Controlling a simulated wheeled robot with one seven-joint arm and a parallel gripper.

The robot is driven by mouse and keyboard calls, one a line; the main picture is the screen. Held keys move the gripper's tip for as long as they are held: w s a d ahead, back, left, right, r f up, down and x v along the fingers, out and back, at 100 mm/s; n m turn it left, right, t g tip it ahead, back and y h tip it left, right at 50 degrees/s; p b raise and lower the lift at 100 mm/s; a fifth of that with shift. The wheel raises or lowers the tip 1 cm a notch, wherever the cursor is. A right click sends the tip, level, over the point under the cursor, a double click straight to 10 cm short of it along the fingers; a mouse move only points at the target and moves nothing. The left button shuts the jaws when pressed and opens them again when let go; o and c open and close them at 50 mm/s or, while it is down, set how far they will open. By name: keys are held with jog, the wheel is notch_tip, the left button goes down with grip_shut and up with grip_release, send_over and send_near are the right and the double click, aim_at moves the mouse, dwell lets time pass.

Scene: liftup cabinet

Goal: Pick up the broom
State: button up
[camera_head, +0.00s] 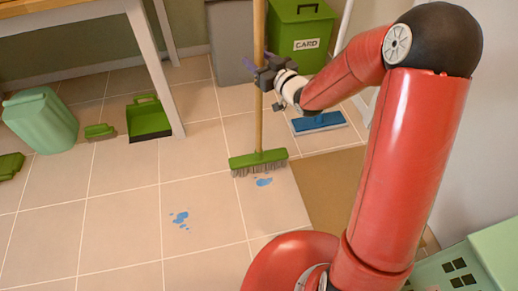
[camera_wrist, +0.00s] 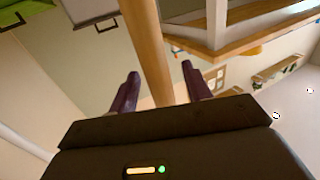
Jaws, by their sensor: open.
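The broom has a green head (camera_head: 259,160) with grey bristles resting on the tiled floor. Its long wooden handle (camera_head: 259,125) stands upright and runs out of the top of the head view. My gripper (camera_head: 260,74) is at the handle, well above the head. In the wrist view the handle (camera_wrist: 146,45) passes between the two dark fingers of my gripper (camera_wrist: 160,70). The fingers are open, with a gap visible on each side of the handle. The broom's head is out of the wrist view.
A green bin (camera_head: 299,35) and a grey bin (camera_head: 229,40) stand behind the broom. A blue mop head (camera_head: 318,122) lies to the right. Blue spills (camera_head: 180,219) mark the floor. A green dustpan (camera_head: 147,118) and a table (camera_head: 155,70) are left.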

grip_shut()
jog(key=shift+r, duration=0.15)
jog(key=shift+r, duration=0.1)
dwell(0.3)
notch_tip(320, 180, up, 20)
jog(key=p, duration=0.3)
jog(key=shift+p, duration=0.4)
dwell(0.9)
